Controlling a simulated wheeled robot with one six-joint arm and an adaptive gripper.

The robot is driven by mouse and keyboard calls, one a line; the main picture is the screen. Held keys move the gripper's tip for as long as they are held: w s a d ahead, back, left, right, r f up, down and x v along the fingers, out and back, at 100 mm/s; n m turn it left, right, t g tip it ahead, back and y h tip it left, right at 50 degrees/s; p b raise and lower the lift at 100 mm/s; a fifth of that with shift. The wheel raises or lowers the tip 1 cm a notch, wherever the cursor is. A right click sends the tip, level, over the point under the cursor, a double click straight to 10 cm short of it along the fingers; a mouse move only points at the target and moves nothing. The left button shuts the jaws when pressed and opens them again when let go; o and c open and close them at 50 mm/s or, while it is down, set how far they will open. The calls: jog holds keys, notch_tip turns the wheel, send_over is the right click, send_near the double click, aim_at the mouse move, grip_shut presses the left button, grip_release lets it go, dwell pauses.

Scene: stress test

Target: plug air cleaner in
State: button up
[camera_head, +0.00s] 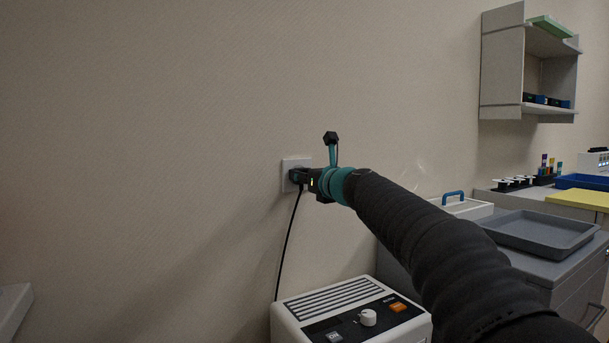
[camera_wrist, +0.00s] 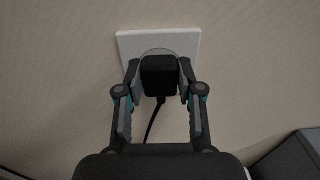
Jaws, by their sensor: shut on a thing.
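A white wall socket (camera_head: 288,163) is on the beige wall; it also shows in the wrist view (camera_wrist: 128,44). My gripper (camera_head: 303,177) is at the socket, shut on a black plug (camera_wrist: 158,76). In the wrist view the plug is between the two fingers and in front of the round socket recess, lined up with it. How deep the plug sits is hidden behind its body. A black cord (camera_head: 287,240) hangs from the plug down to the white air cleaner (camera_head: 290,310), which has a slotted top, a knob and an orange button.
A grey cabinet (camera_head: 560,272) with a grey tray (camera_head: 540,232) stands at the right, beside the air cleaner. A wall shelf (camera_head: 502,72) hangs at the upper right. The wall left of the socket is clear. A pale ledge (camera_head: 12,308) shows at the lower left.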

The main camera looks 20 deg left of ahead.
jog(key=o, duration=1.1)
jog(key=shift+o, duration=0.2)
jog(key=v, duration=1.2)
jog(key=shift+w, duration=0.1)
